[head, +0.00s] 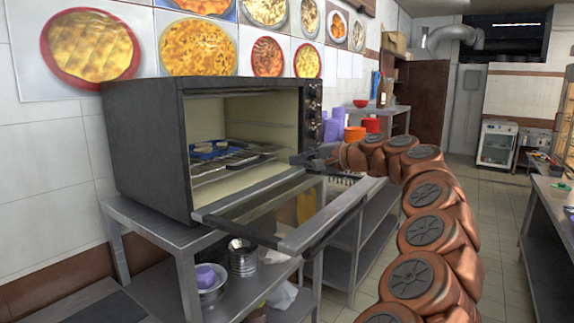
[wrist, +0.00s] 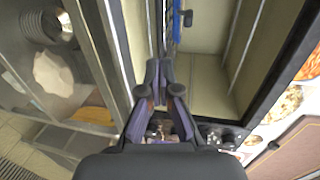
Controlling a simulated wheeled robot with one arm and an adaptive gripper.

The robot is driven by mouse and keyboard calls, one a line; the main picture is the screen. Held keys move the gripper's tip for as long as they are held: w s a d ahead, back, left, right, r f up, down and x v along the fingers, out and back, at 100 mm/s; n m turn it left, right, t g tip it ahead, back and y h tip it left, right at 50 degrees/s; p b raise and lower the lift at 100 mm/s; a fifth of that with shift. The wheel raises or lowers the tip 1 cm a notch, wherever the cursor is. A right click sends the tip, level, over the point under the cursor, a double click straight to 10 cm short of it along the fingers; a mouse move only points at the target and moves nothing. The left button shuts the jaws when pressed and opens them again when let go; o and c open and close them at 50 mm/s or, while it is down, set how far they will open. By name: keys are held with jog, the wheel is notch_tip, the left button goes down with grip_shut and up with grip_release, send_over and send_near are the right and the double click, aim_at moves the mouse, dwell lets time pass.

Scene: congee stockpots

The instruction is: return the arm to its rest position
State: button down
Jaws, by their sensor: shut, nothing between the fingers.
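My gripper (head: 312,160) is at the front of the open oven (head: 150,155), near its right side and above the lowered glass door (head: 285,215). In the wrist view my gripper (wrist: 162,75) has its fingertips together, with nothing between them. The oven interior (wrist: 207,90) lies just beyond the fingers there. My copper-coloured arm reaches in from the lower right of the head view. A blue tray (head: 210,149) with pale pieces on it rests on the oven rack (head: 228,165). A blue edge also shows at the top of the wrist view.
The oven stands on a metal table (head: 155,228). Its shelf below holds stacked metal bowls (head: 243,260) and a purple item (head: 205,275). Orange and purple containers stand behind my arm. A counter (head: 550,230) lines the right, with a tiled aisle (head: 492,225) between.

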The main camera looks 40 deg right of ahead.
jog(key=shift+s+d+r, duration=0.1)
jog(key=shift+s, duration=0.2)
